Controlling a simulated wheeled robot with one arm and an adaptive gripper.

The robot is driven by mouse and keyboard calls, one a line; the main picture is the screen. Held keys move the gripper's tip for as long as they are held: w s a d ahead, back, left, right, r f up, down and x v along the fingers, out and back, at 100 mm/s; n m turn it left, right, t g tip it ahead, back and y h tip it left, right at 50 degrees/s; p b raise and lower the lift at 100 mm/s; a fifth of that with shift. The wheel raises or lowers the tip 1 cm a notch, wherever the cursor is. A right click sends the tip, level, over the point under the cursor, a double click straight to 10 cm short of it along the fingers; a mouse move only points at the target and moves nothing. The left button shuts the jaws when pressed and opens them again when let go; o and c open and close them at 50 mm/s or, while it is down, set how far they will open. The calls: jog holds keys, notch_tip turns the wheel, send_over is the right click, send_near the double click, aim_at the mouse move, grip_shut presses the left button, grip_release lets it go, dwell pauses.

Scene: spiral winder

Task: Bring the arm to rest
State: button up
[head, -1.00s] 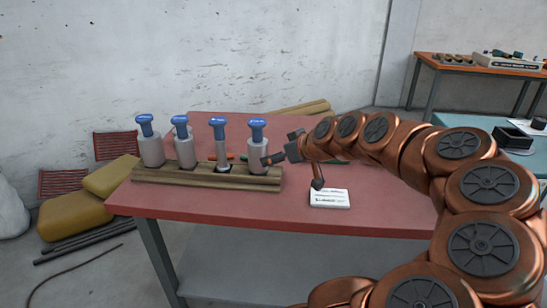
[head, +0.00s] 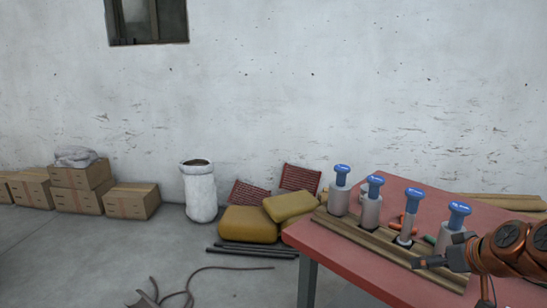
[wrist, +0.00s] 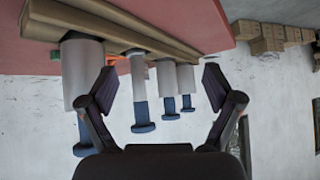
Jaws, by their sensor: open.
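My gripper (head: 452,283) is at the right edge of the head view, beside the near end of the wooden rack (head: 385,250). Its two fingers stand wide apart with nothing between them, as the wrist view (wrist: 159,84) also shows. Several grey cylinders with blue tops stand in a row on the rack, the nearest (head: 452,236) close to my gripper. I cannot tell whether a finger touches it. The wrist view is upside down and shows the row (wrist: 82,75) beyond the fingers. Most of my arm is outside the head view.
The red table (head: 330,248) carries the rack, with small orange and green items behind it. Left of it lie yellow cushions (head: 248,225), dark bars (head: 250,249) and a hose (head: 215,269). A white sack (head: 200,195) and cardboard boxes (head: 130,201) stand along the wall. Open floor lies front left.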

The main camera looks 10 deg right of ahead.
jog(key=s+a+f+n+g+y, duration=0.1)
jog(key=s+a+f+g, duration=0.2)
jog(key=a, duration=0.7)
jog(key=s+a+f+n+g+y, duration=0.1)
jog(key=s+a+f+g, duration=0.25)
jog(key=a, duration=0.65)
jog(key=s+a+f+m+g+h, duration=0.1)
jog(key=s+a+g, duration=0.2)
jog(key=s, duration=0.6)
jog(key=s+a+f+m+g+h, duration=0.1)
jog(key=s+a+f+g+h, duration=0.15)
jog(key=s, duration=0.55)
notch_tip(320, 180, up, 18)
jog(key=t+p, duration=0.1)
jog(key=p, duration=1.4)
jog(key=shift+a+f+y, duration=0.25)
jog(key=shift+a+y, duration=0.1)
jog(key=shift+a, duration=0.05)
